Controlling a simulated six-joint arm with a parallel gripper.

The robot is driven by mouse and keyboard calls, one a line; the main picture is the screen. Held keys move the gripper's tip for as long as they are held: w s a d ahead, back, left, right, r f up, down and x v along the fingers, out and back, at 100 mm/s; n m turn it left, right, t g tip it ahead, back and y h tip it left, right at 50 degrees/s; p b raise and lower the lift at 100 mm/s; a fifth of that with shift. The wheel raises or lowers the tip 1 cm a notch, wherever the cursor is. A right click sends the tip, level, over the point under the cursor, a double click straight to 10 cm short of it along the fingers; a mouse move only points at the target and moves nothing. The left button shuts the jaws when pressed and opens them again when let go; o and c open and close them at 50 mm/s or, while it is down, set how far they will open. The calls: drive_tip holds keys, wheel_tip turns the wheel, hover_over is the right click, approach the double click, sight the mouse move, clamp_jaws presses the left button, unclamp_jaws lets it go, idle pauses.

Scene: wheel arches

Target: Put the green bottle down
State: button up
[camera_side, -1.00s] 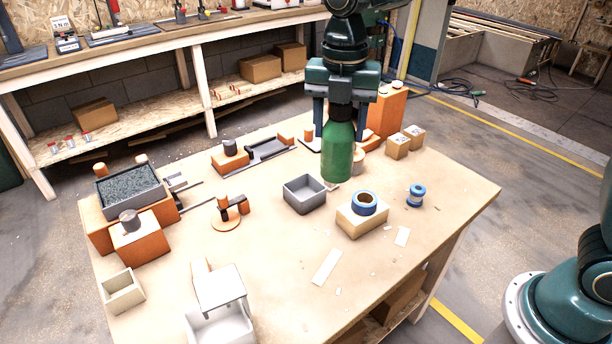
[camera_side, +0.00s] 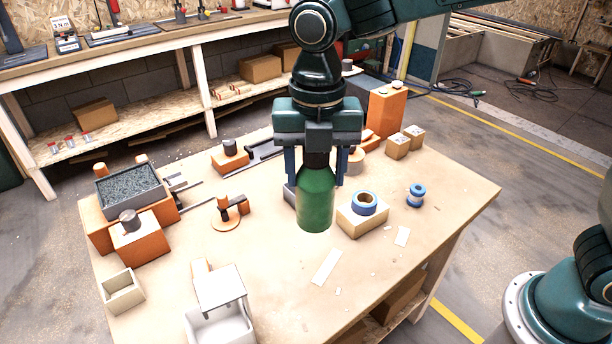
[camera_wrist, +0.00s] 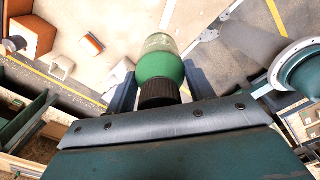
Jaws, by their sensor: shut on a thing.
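The green bottle (camera_side: 315,200) hangs upright, neck up, in my gripper (camera_side: 316,168) over the middle of the table (camera_side: 270,275) in the side view. My gripper is shut on its dark neck or cap, with one finger on each side. The bottle covers most of the small grey bin behind it. I cannot tell whether its base touches the table. In the wrist view the bottle (camera_wrist: 160,62) shows its green shoulder and dark ribbed cap between the two fingers (camera_wrist: 160,95).
A cardboard box (camera_side: 361,220) with a blue tape roll (camera_side: 364,203) on it stands close to the right of the bottle. A blue spool (camera_side: 416,195) is farther right. An orange clamp piece (camera_side: 228,216) stands to the left. The table front of the bottle is mostly clear, with paper strips (camera_side: 327,267).

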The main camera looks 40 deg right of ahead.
sight(316, 201)
wheel_tip(316, 201, down, 19)
drive_tip(key=shift+r, duration=0.2)
idle(0.7)
drive_tip(key=shift+f, duration=0.15)
drive_tip(key=o, duration=1.2)
wheel_tip(316, 201, up, 12)
drive_tip(key=shift+r, duration=0.15)
drive_tip(key=shift+d, duration=0.1)
idle(0.4)
